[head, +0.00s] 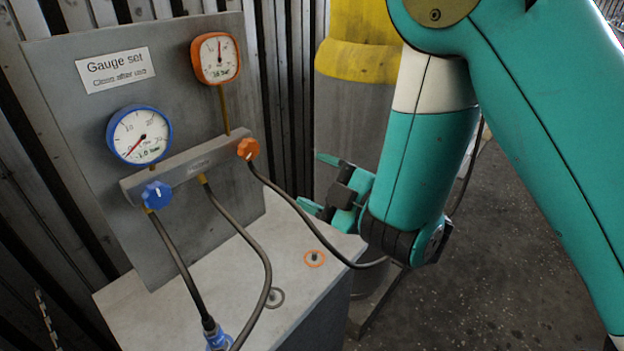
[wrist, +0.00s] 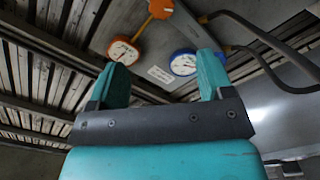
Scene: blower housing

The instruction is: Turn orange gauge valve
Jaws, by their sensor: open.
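The orange valve knob (head: 248,149) is on the right end of the manifold bar (head: 190,168), below the orange gauge (head: 216,58). The orange gauge's needle points up. My gripper (head: 317,182) is open and empty, to the right of the orange knob and lower, apart from it, its fingers pointing left. In the wrist view, the two fingers of my gripper (wrist: 160,60) stand wide apart with nothing between them. The orange knob (wrist: 160,8) is at the top edge there, beyond the fingertips, and the orange gauge (wrist: 122,49) is beside the left fingertip.
A blue valve knob (head: 157,194) and blue gauge (head: 139,134) are on the panel's left. Dark hoses (head: 305,218) curve from the manifold, one passing near my gripper. A grey bench (head: 220,290) stands below. A yellow-topped grey cylinder (head: 358,60) is behind my arm.

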